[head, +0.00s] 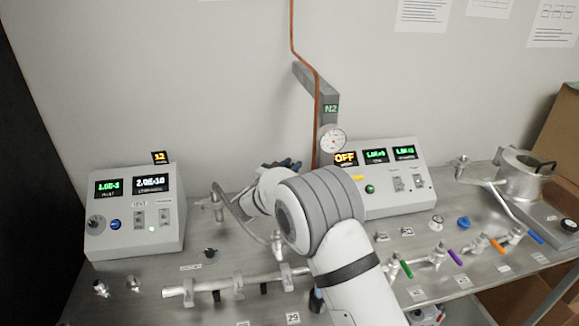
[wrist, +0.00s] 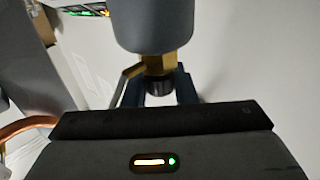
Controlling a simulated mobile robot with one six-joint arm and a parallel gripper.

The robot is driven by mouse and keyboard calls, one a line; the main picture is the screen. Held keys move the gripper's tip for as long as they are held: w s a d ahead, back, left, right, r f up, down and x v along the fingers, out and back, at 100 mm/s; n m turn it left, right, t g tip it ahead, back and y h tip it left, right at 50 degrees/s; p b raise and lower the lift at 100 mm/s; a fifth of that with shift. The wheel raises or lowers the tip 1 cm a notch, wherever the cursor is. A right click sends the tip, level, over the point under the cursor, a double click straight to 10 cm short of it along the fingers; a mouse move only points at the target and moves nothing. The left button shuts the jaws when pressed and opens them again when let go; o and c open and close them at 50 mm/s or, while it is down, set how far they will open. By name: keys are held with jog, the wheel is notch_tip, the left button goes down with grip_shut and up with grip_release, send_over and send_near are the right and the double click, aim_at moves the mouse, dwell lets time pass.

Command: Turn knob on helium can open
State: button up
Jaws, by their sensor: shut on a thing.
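In the wrist view, the grey rounded body of what looks like the helium can (wrist: 152,22) fills the top middle. A brass valve fitting (wrist: 153,65) with a small side spout pointing left comes out of its lower end. A dark knob (wrist: 158,87) sits at the end of the fitting. My gripper (wrist: 158,93) has a blue-grey finger on each side of the knob and is shut on it. In the head view my gripper (head: 286,164) shows only as dark tips behind my arm; the can and knob cannot be made out there.
A control box (head: 137,213) with displays stands at left on the metal bench, and another box (head: 386,178) stands behind my arm. A pipe (head: 232,284) runs along the front. Several colored valve handles and a metal pot (head: 522,178) are at right.

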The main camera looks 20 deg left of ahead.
jog(key=shift+r+m+g+h, duration=0.1)
jog(key=shift+m+g+h, duration=0.6)
jog(key=shift+m+h, duration=1.15)
jog(key=shift+n+h, duration=0.35)
jog(key=o, duration=1)
jog(key=shift+c, duration=0.2)
jog(key=b+v, duration=0.2)
jog(key=v, duration=0.6)
